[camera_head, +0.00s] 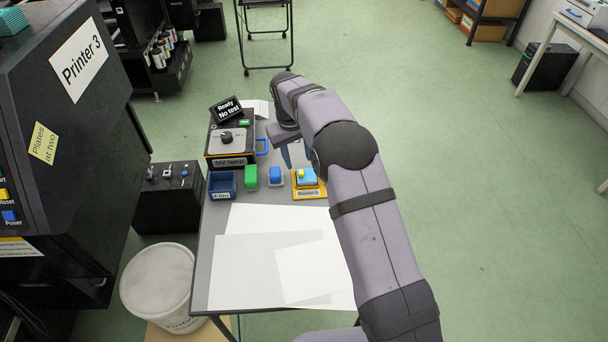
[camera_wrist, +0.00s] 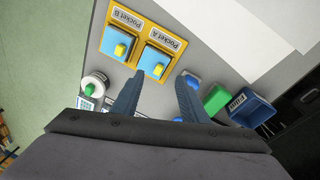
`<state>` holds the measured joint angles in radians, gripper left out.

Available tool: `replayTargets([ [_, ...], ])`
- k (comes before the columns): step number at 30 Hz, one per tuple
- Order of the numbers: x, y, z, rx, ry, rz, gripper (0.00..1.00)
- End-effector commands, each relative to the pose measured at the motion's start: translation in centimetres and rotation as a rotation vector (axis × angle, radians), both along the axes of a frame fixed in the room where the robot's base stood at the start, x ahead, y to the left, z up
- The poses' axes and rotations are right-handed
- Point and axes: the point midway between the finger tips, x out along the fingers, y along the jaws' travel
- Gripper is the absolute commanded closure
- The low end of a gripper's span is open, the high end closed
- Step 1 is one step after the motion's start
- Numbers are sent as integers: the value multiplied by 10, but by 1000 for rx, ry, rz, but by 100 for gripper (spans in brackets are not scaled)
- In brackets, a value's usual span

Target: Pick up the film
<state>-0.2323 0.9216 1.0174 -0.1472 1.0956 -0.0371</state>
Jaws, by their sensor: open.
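A dark blue open box (camera_wrist: 262,112) with a label that seems to read "Film" stands at the right in the wrist view; it also shows in the head view (camera_head: 222,182). I cannot make out a film in it. A yellow holder (camera_wrist: 108,42) carries "Pocket A" and "Pocket B", each with a light blue piece with a yellow knob. In the head view, my gripper (camera_head: 292,152) is partly hidden by my arm above the table.
A green block (camera_wrist: 215,98) and a small blue object (camera_wrist: 193,82) stand between the holder and the blue box. A white round item with a green knob (camera_wrist: 90,90) is left. The UV lamp unit (camera_head: 232,140) stands behind. Paper sheets (camera_head: 262,265) cover the front table.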

Motion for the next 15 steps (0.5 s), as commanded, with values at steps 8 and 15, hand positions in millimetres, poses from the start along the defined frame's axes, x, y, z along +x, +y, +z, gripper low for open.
replayTargets([
  [8, 2, -2, -18, -1, 3, -1, 60],
  [15, 4, -3, -24, 0, 2, -1, 60],
])
